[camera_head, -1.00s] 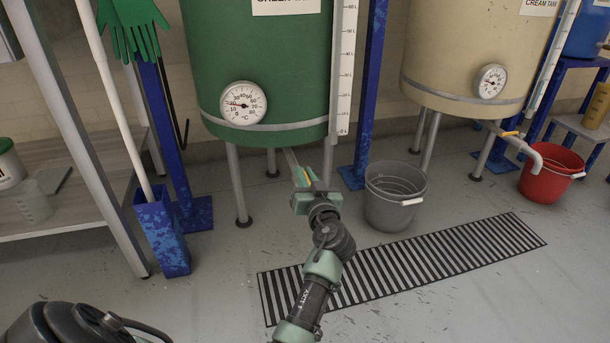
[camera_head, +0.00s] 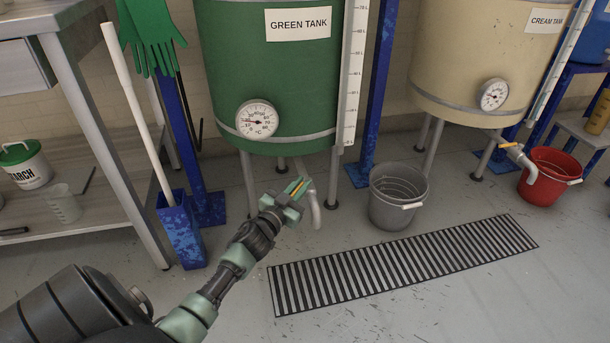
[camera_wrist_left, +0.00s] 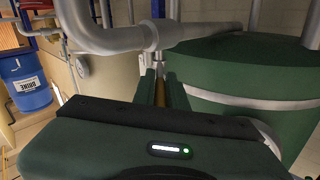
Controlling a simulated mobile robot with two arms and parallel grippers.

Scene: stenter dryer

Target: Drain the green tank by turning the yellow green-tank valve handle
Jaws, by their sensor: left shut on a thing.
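The green tank (camera_head: 285,80) stands on legs at the centre back, with a round dial on its lower wall. A grey outlet pipe (camera_head: 315,205) bends down below it, and no liquid shows at its mouth. My left gripper (camera_head: 296,190) is under the tank, beside this pipe, shut on the yellow valve handle (camera_head: 297,186). In the left wrist view, the yellow handle (camera_wrist_left: 160,93) shows between the two fingers, with the grey pipe (camera_wrist_left: 150,37) close by. The fingers hide part of the handle. My right gripper is in neither view.
A grey bucket (camera_head: 376,208) stands right of the outlet pipe, not under its mouth. A striped floor grate (camera_head: 400,265) lies in front. A blue stand (camera_head: 181,235) is at left. The cream tank (camera_head: 480,60) and a red bucket (camera_head: 545,185) are at right.

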